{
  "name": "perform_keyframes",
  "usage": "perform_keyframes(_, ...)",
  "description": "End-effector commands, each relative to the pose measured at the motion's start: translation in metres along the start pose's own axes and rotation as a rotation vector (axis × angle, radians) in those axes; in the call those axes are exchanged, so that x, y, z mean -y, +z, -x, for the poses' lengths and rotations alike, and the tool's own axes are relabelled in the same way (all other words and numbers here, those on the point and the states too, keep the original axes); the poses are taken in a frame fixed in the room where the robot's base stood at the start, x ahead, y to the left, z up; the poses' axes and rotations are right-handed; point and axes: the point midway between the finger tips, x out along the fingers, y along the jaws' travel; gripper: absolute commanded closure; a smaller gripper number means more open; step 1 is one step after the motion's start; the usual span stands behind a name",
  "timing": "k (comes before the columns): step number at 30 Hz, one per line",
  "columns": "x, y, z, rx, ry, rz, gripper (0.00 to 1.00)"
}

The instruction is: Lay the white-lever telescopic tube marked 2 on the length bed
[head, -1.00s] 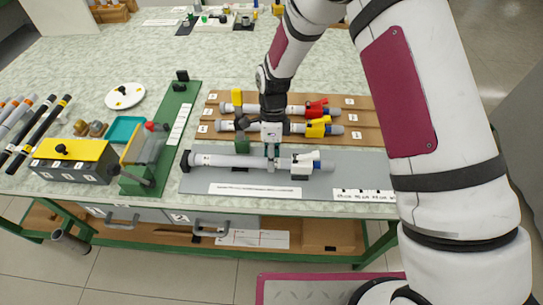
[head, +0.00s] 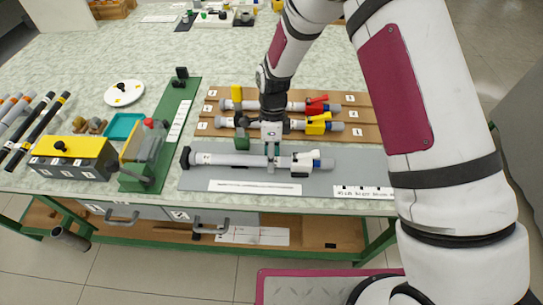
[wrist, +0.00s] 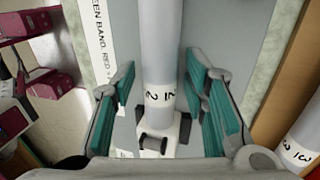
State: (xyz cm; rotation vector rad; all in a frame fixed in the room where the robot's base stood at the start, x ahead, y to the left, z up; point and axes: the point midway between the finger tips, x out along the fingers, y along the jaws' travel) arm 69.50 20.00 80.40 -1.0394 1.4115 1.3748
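The telescopic tube (head: 230,160) with the white lever (head: 300,164) lies along the grey length bed (head: 345,180). Its left end is at the black end stop (head: 186,158); I cannot tell whether they touch. In the wrist view the tube (wrist: 160,40) shows the mark 2 on a white band, with the white lever (wrist: 160,130) just below. My gripper (head: 271,151) is down over the tube, left of the lever. In the wrist view my gripper (wrist: 160,75) has a finger on each side of the tube, with gaps showing on both sides.
Behind the bed, a brown rack (head: 360,117) holds tubes with a red lever (head: 317,104) and a yellow lever (head: 318,123). Left stand a green fixture (head: 175,120), a teal tray (head: 124,126) and a grey box with a yellow lid (head: 75,148). A printed strip (head: 255,187) lies along the bed's front.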

Motion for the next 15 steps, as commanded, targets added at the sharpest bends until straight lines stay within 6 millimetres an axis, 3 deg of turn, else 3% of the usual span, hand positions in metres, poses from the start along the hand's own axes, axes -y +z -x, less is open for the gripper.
perform_keyframes(10, 0.000, 0.000, 0.002, 0.000, -0.001, 0.000, 0.52)
perform_keyframes(15, 0.001, 0.000, 0.019, 0.001, -0.004, 0.000, 0.52)
